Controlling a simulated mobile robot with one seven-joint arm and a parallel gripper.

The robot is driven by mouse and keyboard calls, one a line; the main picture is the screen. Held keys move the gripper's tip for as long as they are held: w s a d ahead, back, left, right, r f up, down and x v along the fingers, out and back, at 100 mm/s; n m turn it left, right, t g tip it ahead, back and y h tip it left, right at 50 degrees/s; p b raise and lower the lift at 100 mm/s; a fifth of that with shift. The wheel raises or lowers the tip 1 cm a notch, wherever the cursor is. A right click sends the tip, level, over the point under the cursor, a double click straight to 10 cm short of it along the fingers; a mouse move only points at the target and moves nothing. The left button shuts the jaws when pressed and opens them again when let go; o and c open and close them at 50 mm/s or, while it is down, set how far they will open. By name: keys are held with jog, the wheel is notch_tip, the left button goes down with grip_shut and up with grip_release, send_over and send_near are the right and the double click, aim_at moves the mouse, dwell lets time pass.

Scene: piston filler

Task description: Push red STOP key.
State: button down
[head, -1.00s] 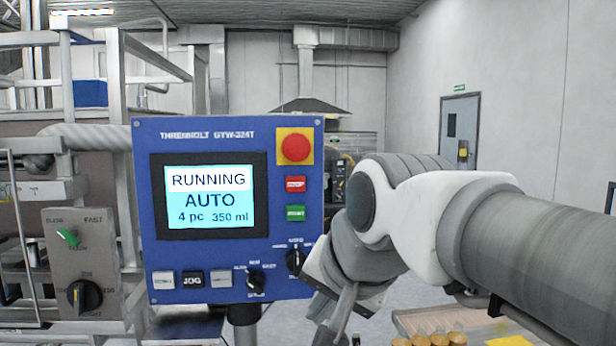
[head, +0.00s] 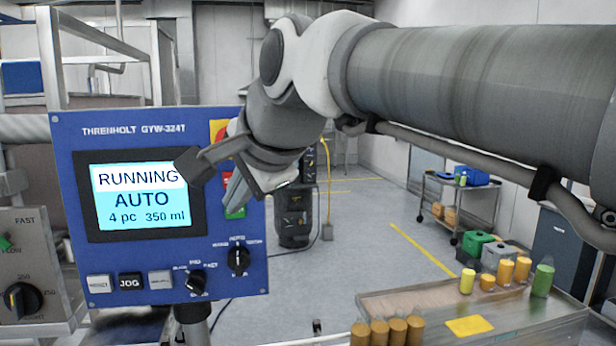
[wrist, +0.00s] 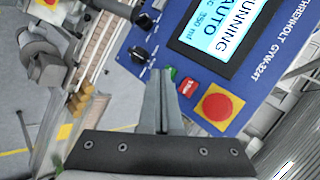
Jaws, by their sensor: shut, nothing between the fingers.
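The blue control panel (head: 75,250) reads RUNNING, AUTO, 4 pc, 350 ml on its screen (head: 140,195). The red STOP key (wrist: 187,87) shows in the wrist view between the green key (wrist: 171,73) and the red round button on its yellow plate (wrist: 217,105).
Rotary knobs (head: 238,260) and a row of keys including JOG (head: 131,281) sit low on the panel. A grey switch box (head: 20,260) stands at the left. A tray table (head: 520,335) with bottles and jars is at the lower right.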

jog(key=w+a+p, duration=0.2)
jog(key=w+p, duration=0.1)
jog(key=w, duration=0.5)
jog(key=shift+w, duration=0.3)
dwell(2.1)
jog(key=shift+w+a+p, duration=0.15)
jog(key=shift+w+p, duration=0.2)
jog(key=shift+w, duration=0.1)
jog(key=shift+w+a, duration=0.1)
jog(key=shift+w, duration=0.25)
dwell(0.5)
jog(key=shift+s, duration=0.1)
dwell(0.3)
jog(key=shift+s+d, duration=0.25)
jog(key=shift+s, duration=0.45)
jog(key=shift+s+d+b, duration=0.2)
jog(key=shift+s+b, duration=0.2)
jog(key=shift+s, duration=0.4)
jog(key=shift+s+d+b, duration=0.15)
jog(key=shift+s+b, duration=0.2)
jog(key=shift+s, duration=0.5)
jog(key=shift+s+d+b, duration=0.2)
jog(key=shift+s+b, duration=0.2)
jog(key=shift+s, duration=0.4)
